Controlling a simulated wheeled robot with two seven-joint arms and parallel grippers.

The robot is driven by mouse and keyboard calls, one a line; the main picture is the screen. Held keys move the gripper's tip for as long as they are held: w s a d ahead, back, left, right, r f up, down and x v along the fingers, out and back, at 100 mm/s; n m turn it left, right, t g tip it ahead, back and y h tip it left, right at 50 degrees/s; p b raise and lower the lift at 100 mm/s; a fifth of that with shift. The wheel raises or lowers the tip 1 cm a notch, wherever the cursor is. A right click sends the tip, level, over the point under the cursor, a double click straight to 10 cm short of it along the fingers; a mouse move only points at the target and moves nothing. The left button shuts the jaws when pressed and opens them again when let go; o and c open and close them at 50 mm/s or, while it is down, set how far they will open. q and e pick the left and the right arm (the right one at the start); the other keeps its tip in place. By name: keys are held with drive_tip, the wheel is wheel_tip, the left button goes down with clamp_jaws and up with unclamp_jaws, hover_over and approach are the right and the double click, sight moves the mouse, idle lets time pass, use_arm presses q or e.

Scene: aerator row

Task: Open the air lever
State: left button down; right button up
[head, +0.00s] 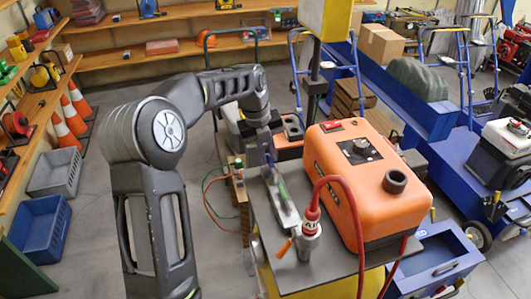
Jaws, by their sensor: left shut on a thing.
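My left gripper (269,164) reaches down from my arm at the left edge of the grey top beside the orange machine (362,178). It is shut on a slim grey piece with a green part (283,195), which reaches toward the front; the fingertips are small and the exact grip is hard to see. In front of it stands a silver valve fitting (307,242) with a red coupling and red hose. A small orange lever (284,249) sticks out from the fitting, apart from the gripper. I cannot tell which part is the air lever. My right gripper is out of view.
Green and orange cables (205,185) hang left of the stand. Blue and grey crates (40,228) and traffic cones (75,108) stand on the floor at left. A blue cart (437,262) is at right. Open floor lies behind my arm.

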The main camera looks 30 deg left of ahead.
sight(263, 169)
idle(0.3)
use_arm(q)
drive_tip(key=c, duration=1.4)
unclamp_jaws()
wheel_tip(263, 169, up, 8)
drive_tip(key=s+a, duration=0.1)
drive_tip(key=shift+f+b, duration=0.15)
drive_tip(key=shift+b, duration=0.15)
